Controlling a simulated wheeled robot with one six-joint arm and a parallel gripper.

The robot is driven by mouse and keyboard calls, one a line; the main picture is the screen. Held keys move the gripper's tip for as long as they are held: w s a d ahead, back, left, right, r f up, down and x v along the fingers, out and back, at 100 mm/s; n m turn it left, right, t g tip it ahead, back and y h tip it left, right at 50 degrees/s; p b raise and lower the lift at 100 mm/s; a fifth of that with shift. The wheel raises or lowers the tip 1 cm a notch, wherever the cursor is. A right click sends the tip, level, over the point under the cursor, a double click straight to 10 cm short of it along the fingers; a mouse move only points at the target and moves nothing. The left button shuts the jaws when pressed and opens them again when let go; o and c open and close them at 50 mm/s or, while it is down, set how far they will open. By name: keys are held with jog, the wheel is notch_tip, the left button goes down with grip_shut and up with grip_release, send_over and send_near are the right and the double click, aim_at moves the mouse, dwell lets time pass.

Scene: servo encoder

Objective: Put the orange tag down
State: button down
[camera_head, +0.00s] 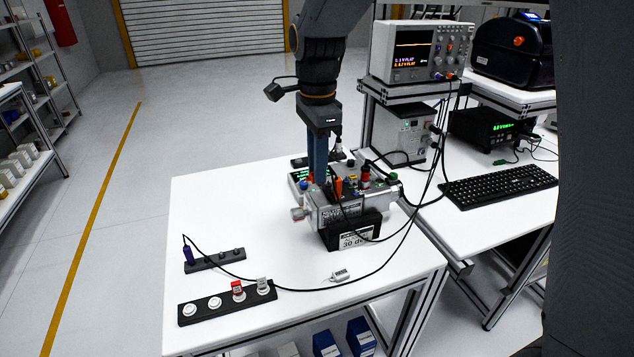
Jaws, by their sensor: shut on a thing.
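My gripper (318,183) points down over the servo encoder fixture (335,211) on the white table. It is shut on the orange tag, which is mostly hidden by the fingers and the parts around it. A small upright orange piece (339,188) shows just right of the fingertips; I cannot tell whether it is part of the tag. I cannot tell whether the tag touches the fixture. A black block with a "30 deg" label (355,238) is at the fixture's front.
A black strip (213,307) at the front left has round white seats, with a red tag (238,290) and a grey-white tag (263,286). A smaller black strip (216,261) lies behind it.

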aim_at(317, 198)
jog(key=shift+f+p, duration=0.55)
jog(key=shift+f, duration=1.9)
jog(key=shift+f, duration=0.15)
jog(key=c, duration=1.6)
grip_release()
notch_tip(317, 198, up, 12)
jog(key=b, duration=0.3)
jog(key=shift+r, duration=0.2)
